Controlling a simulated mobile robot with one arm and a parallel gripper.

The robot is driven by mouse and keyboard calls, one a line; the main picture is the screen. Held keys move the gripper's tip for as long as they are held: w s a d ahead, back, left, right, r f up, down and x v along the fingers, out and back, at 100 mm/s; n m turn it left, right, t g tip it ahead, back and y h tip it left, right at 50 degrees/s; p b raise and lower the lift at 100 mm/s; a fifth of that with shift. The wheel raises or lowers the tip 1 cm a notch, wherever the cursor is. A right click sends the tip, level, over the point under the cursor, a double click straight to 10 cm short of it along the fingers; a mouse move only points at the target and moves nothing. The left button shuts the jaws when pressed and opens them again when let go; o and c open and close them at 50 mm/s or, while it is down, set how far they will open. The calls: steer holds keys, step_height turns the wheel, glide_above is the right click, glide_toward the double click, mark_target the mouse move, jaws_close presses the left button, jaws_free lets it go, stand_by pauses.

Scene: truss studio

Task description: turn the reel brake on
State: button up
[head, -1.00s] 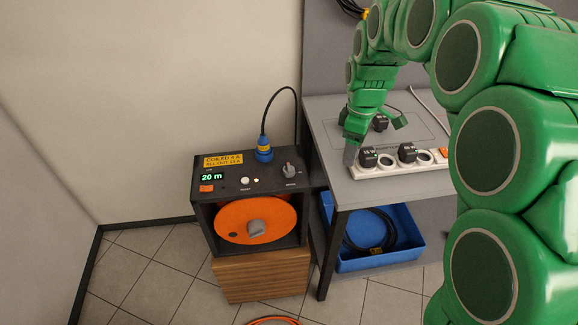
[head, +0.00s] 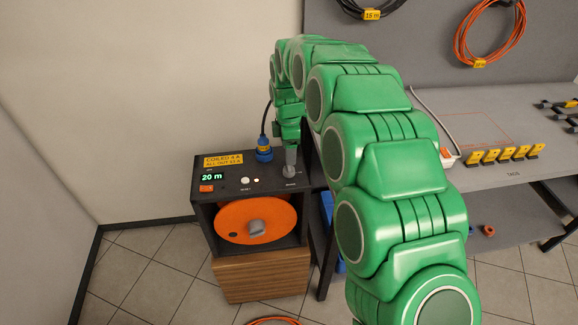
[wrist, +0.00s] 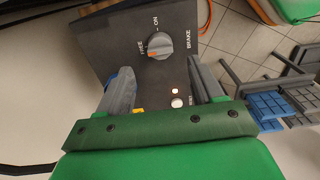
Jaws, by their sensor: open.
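The reel brake knob (wrist: 160,44) is a grey dial on the dark panel of the reel unit (head: 200,218). In the wrist view it sits between the FREE and ON marks, next to the word BRAKE. Its orange pointer mark is on the FREE side. My gripper (wrist: 160,68) is open, with one finger on each side below the knob in the picture and nothing between them. In the head view my gripper (head: 290,158) is above the knob at the panel's right end; its fingers partly cover the knob. The orange reel (head: 280,215) is in the unit's front.
The panel also has a blue plug (head: 264,154) with a black cable, a 20 m display (head: 212,177) and a white button (head: 245,181). The unit stands on a wooden box (head: 262,277). A grey workbench (head: 440,185) with yellow tags is to the right.

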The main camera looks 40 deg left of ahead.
mark_target(289, 170)
step_height(289, 170, down, 7)
steer(key=shift+f, duration=0.2)
stand_by(0.3)
steer(key=c, duration=1.1)
steer(key=shift+o, duration=0.2)
